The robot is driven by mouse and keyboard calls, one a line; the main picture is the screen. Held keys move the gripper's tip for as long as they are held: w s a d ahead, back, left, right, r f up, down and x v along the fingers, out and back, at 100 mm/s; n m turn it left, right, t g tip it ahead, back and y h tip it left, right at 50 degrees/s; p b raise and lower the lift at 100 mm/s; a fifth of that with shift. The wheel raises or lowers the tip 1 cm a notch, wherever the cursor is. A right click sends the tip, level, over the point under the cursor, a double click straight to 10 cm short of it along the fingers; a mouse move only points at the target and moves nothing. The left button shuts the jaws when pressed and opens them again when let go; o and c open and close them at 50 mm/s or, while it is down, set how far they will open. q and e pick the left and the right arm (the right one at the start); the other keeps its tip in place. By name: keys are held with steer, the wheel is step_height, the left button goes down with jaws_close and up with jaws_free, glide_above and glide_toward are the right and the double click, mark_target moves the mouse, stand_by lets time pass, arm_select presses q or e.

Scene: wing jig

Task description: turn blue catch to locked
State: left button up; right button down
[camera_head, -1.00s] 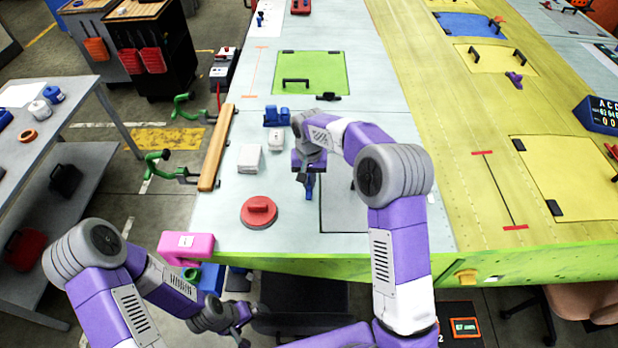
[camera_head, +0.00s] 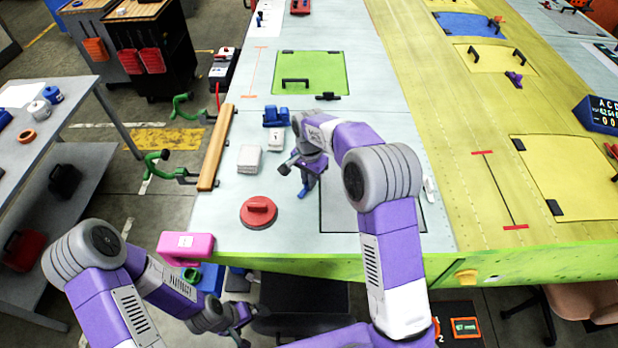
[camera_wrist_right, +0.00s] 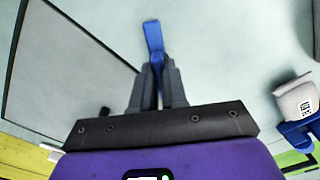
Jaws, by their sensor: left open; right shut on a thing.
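The blue catch (camera_head: 303,192) is a small blue lever at the left edge of the outlined grey panel (camera_head: 375,215) on the wing. My right gripper (camera_head: 308,180) is shut on it, and the catch points down and left from the jaws. In the right wrist view the blue catch (camera_wrist_right: 154,38) stands out between the two shut fingers (camera_wrist_right: 157,85), beside the panel's dark edge line. The jaws hide its base end. My left gripper (camera_head: 240,332) is open and empty, low in front of the wing's near edge.
A red round handle piece (camera_head: 258,212), white blocks (camera_head: 249,158) and a blue clamp (camera_head: 276,116) lie left of the panel. A pink block (camera_head: 187,247) is at the near left corner. A wooden strip (camera_head: 217,148) runs along the left edge.

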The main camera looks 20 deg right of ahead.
steer(key=m+p, duration=0.1)
steer(key=m, duration=0.4)
steer(key=shift+m, duration=0.3)
steer(key=m+p, duration=0.1)
steer(key=m, duration=0.4)
steer(key=shift+s+p, duration=0.1)
steer(key=shift+p, duration=0.2)
steer(key=shift+m, duration=0.4)
steer(key=c, duration=1.2)
jaws_free()
steer(key=shift+o, duration=0.2)
steer(key=shift+r, duration=3.8)
